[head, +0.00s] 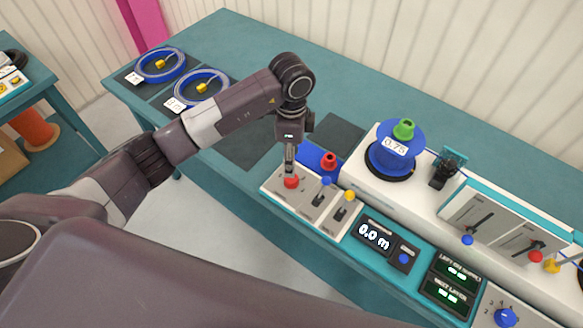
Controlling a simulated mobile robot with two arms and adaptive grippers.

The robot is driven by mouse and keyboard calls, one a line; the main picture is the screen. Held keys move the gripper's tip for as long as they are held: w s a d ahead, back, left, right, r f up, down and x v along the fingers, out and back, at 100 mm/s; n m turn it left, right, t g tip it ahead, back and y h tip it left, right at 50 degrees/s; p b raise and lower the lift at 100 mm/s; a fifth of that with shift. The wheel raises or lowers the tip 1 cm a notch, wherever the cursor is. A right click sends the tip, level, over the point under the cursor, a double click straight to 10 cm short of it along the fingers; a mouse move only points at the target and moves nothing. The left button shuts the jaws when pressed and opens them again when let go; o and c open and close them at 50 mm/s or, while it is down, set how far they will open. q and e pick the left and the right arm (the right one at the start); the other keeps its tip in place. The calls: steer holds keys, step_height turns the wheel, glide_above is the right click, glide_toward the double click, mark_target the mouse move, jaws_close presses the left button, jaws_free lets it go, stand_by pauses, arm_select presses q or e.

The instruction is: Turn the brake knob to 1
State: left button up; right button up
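A blue knob (504,317) with small numbers around it sits on a grey panel at the bottom right, partly cut off by the frame edge. It looks like a numbered dial, but I cannot read a brake label or its exact setting. My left gripper (290,171) points down over a panel of levers (314,203). Its fingertips are at a red lever knob (291,182). The fingers show nearly edge-on, so I cannot tell whether they are closed on it. My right gripper is not in view.
A blue reel (395,150) marked 0.75 stands on the white machine (361,161). A display (375,235) reads 0.0 m. Two slanted gauges with coloured knobs are at the right. Two blue cable rings (161,66) (201,87) lie at the table's far left.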

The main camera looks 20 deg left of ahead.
arm_select(q)
steer(key=shift+r, duration=1.75)
